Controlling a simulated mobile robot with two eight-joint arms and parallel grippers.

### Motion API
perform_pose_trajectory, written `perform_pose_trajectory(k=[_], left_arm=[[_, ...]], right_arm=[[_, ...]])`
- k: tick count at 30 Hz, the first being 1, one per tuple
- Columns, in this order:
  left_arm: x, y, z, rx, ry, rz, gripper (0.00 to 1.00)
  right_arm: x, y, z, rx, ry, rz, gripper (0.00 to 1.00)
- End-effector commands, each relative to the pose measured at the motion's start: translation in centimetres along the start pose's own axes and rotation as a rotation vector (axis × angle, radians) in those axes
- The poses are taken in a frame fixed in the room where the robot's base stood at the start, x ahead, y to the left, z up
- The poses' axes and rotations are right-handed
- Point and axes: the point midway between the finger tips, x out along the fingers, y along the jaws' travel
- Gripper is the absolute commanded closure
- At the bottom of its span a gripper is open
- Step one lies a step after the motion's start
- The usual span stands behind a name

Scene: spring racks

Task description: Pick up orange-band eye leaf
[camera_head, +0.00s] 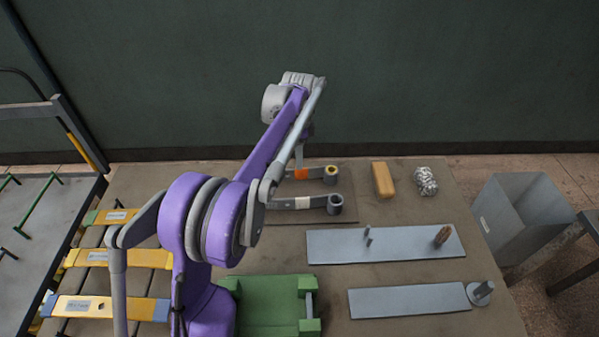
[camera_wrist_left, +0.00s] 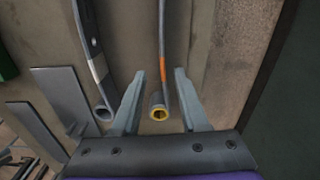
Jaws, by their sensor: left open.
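The orange-band eye leaf (camera_wrist_left: 162,70) is a dark strip with an orange band and a rolled eye with a yellow inside. In the head view its orange band and eye (camera_head: 331,175) show beyond my purple left arm, which hides the rest. A second eye leaf with a pale band (camera_head: 302,203) lies beside it, nearer the robot; it also shows in the left wrist view (camera_wrist_left: 98,68). My left gripper (camera_wrist_left: 160,78) is open, with its fingers on either side of the orange-band leaf near the eye, apart from it. My right gripper is not in view.
A tan block (camera_head: 383,180) and a speckled ball-like bundle (camera_head: 425,181) stand right of the leaves. Grey plates (camera_head: 390,244) with pins and a green block (camera_head: 270,305) lie nearer. A grey bin (camera_head: 525,215) stands right of the table; a dark wall rises behind.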

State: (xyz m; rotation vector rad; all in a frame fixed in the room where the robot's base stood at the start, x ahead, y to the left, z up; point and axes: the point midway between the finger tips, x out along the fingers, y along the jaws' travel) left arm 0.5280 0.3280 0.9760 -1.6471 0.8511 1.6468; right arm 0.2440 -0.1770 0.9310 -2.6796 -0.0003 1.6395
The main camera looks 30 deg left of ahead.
Motion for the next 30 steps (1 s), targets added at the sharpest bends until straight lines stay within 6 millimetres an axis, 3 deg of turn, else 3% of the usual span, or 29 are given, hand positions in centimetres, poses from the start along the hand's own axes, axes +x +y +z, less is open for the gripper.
perform_pose_trajectory(k=[8,16,25,26,30], left_arm=[[2.5,-0.1,-0.1,0.0,0.0,0.0,0.56],[6.3,-0.3,-0.4,-0.001,0.0,0.0,0.56],[6.9,-0.3,-0.4,0.0,0.0,0.0,0.56],[6.9,-0.3,-0.4,0.0,0.0,0.0,0.58],[6.9,-0.3,-0.4,0.0,0.0,0.0,0.83]], right_arm=[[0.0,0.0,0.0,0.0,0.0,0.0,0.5],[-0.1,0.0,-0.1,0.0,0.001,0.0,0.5],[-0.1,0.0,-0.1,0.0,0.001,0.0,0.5],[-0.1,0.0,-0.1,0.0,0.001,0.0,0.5],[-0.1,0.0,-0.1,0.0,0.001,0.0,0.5]])
